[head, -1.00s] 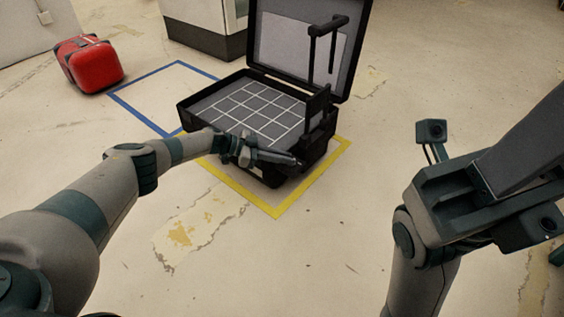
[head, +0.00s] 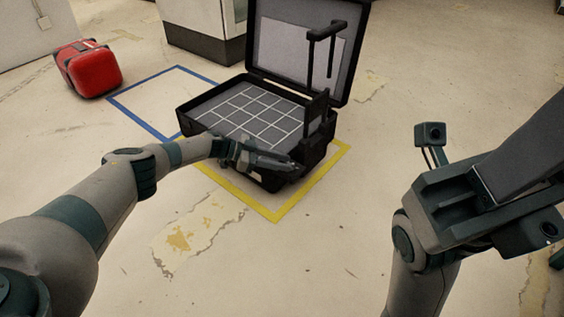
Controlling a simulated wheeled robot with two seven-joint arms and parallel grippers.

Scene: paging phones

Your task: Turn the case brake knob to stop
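An open black case (head: 190,112) with a gridded floor stands on the ground inside a yellow taped outline. Its lid (head: 270,48) is raised at the back, and a black pull handle (head: 326,34) stands up at its right side. My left gripper (head: 294,166) is at the front right of the case, close against its front wall. Its fingers are small and dark against the case, so I cannot tell whether they are open or shut, or whether they touch it. The brake knob cannot be made out. My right arm is at the right, and its fingertips are not visible.
A red case (head: 90,68) lies on the floor at the far left. An empty blue taped outline (head: 142,124) is left of the black case, partly behind it. A grey cabinet (head: 200,30) stands behind. The floor in front is clear.

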